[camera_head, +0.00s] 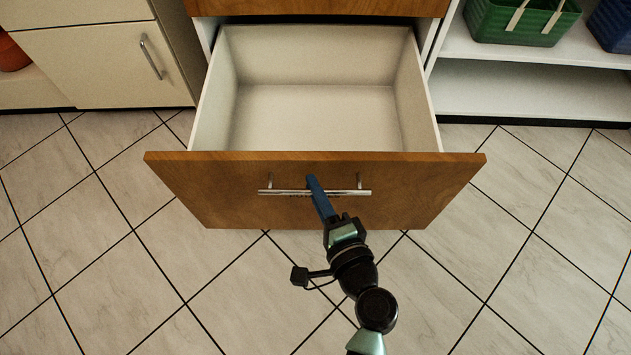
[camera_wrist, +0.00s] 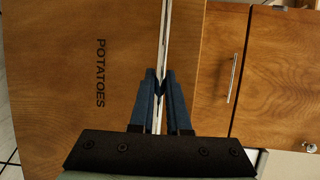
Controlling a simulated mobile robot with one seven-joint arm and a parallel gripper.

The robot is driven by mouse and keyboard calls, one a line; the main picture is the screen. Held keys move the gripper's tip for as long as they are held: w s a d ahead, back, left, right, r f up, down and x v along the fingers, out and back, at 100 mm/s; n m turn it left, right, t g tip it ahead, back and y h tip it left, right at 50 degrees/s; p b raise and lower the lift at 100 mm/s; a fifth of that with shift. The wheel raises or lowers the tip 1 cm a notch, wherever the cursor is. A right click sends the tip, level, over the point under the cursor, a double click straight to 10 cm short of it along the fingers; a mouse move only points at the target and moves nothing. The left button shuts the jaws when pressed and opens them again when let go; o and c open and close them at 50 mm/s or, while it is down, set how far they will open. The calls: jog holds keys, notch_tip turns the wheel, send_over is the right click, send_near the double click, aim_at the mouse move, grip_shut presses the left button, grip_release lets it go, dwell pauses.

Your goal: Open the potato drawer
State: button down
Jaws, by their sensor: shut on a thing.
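The potato drawer (camera_head: 220,190) has a brown wooden front and stands pulled far out of its cabinet. Its pale inside (camera_head: 315,115) is empty. In the wrist view the drawer front (camera_wrist: 60,60) bears the word POTATOES. A silver bar handle (camera_head: 285,192) runs across the front; it also shows in the wrist view (camera_wrist: 164,40). My gripper (camera_head: 315,187) is shut on the handle near its middle. In the wrist view my blue fingers (camera_wrist: 160,88) lie on both sides of the bar. The fingertips hide part of the handle.
A cream cabinet (camera_head: 100,65) with a closed door stands at the left. White shelves (camera_head: 520,75) at the right hold a green basket (camera_head: 520,22) and a blue basket (camera_head: 612,25). The tiled floor (camera_head: 90,250) around the drawer is clear.

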dwell(0.3)
jog(key=c, duration=0.9)
grip_release()
jog(key=shift+s, duration=0.15)
jog(key=p+v, duration=0.4)
jog(key=v, duration=0.9)
jog(key=shift+r, duration=0.1)
jog(key=shift+w, duration=0.2)
